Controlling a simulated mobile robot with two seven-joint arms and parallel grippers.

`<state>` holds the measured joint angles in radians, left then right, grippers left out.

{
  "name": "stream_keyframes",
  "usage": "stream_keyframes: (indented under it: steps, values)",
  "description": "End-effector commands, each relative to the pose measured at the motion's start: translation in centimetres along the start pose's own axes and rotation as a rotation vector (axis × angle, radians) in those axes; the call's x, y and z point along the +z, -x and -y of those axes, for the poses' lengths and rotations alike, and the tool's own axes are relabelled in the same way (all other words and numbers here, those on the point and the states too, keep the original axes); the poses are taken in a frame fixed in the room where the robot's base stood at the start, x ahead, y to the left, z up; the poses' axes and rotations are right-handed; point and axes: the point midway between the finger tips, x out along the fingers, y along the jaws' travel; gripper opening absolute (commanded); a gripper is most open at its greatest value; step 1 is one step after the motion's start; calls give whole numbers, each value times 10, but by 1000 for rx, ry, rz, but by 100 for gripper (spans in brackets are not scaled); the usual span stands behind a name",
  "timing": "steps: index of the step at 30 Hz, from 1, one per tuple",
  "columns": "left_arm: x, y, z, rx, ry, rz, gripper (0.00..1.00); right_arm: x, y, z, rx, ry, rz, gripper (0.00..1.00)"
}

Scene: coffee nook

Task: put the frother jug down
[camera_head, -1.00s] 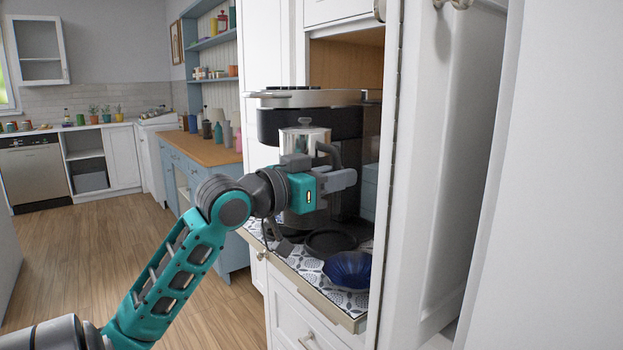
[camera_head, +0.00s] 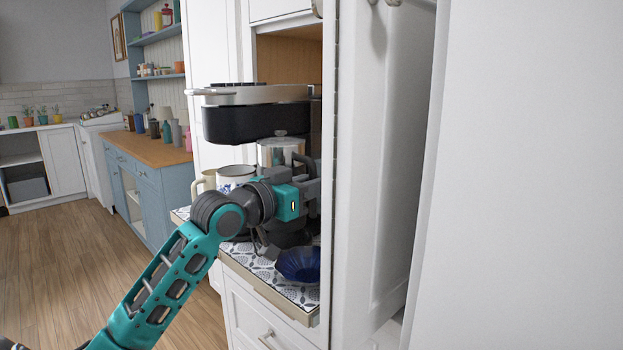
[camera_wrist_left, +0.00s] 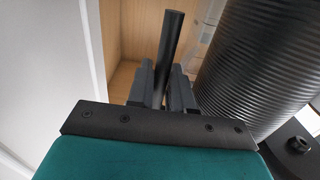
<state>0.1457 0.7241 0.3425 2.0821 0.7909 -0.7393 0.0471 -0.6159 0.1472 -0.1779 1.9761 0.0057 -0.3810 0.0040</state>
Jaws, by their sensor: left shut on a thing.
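The frother jug (camera_head: 272,153), silver with a clear-looking lid and dark knob, is upright in front of the coffee machine. My left gripper (camera_head: 306,182) is shut on its dark handle. In the left wrist view the handle stands between the fingers of my left gripper (camera_wrist_left: 165,88), and a dark ribbed cylinder (camera_wrist_left: 252,65) is close beside them. My gripper and wrist hide the jug's lower part, so I cannot tell whether its bottom touches anything. My right gripper is not in view.
The coffee machine (camera_head: 255,122) stands in the cabinet niche. A blue bowl (camera_head: 299,264) sits on the patterned shelf (camera_head: 262,270) at front right. A white patterned mug (camera_head: 234,173) and a cream mug (camera_head: 208,181) stand left of the jug. The white cabinet door (camera_head: 375,180) bounds the right side.

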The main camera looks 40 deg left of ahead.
Motion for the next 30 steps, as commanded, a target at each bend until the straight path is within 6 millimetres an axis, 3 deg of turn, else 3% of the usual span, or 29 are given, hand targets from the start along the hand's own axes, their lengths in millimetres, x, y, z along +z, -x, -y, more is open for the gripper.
stream_keyframes:
  steps: [6, 19, 20, 27, 30]
  values:
    - [25, 1, 0, -2, -4, -9, 0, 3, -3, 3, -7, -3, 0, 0]
    - [31, -3, 0, -2, -8, -11, 0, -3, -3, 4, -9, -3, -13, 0]
    - [36, -4, -1, 0, 2, 2, 22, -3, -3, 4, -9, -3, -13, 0]
    - [36, -4, -1, 0, 2, 2, 45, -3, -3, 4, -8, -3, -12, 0]
    - [36, -4, -1, 0, 2, 2, 46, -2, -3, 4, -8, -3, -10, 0]
